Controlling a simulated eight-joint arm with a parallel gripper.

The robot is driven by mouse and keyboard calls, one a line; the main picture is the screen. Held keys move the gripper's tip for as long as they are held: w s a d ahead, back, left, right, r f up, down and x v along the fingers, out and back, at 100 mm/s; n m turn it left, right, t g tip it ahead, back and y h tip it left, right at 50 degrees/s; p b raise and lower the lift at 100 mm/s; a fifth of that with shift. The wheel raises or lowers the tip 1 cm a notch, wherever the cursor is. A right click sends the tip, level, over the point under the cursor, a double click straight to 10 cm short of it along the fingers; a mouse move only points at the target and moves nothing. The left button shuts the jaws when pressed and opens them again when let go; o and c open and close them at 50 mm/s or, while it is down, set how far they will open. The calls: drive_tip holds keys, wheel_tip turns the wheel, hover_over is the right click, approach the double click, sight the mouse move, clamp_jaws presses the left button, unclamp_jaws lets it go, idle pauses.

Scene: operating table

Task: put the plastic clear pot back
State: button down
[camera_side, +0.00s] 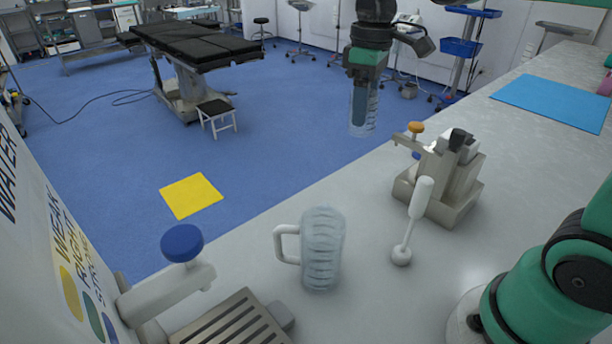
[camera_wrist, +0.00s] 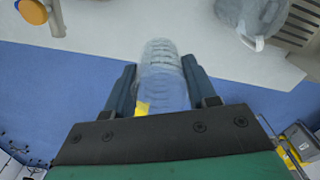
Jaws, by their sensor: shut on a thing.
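A clear plastic pot (camera_side: 370,122) with ridged sides is between the fingers of my gripper (camera_side: 362,108), held in the air. In the side view it appears beyond the counter's far edge, over the blue floor. In the wrist view my gripper (camera_wrist: 160,82) is shut on the clear pot (camera_wrist: 160,60), one dark finger on each side, with the ridged end pointing away from the palm. A larger clear jug with a handle (camera_side: 322,250) stands upright on the counter, apart from the gripper; part of it shows in the wrist view (camera_wrist: 252,14).
A metal device with an orange knob (camera_side: 440,185) stands on the grey counter (camera_side: 520,210), with a white-handled tool (camera_side: 412,220) beside it. A water dispenser with a blue knob (camera_side: 182,243) and slotted drip tray (camera_side: 232,325) is at lower left. A blue mat (camera_side: 555,100) lies at right.

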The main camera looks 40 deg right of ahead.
wheel_tip(320, 180, down, 18)
idle(0.5)
drive_tip(key=shift+c, duration=1.4)
unclamp_jaws()
drive_tip(key=shift+f, duration=0.15)
wheel_tip(320, 180, up, 12)
drive_tip(key=s+a+m+t, duration=0.1)
drive_tip(key=t, duration=0.1)
drive_tip(key=s+a+m+t, duration=0.1)
drive_tip(key=s+m+t, duration=0.1)
drive_tip(key=s+a+m+t, duration=0.1)
drive_tip(key=t, duration=0.2)
drive_tip(key=shift+s+a+f+m, duration=0.15)
drive_tip(key=shift+s+a+m, duration=0.05)
drive_tip(key=shift+a+m, duration=0.1)
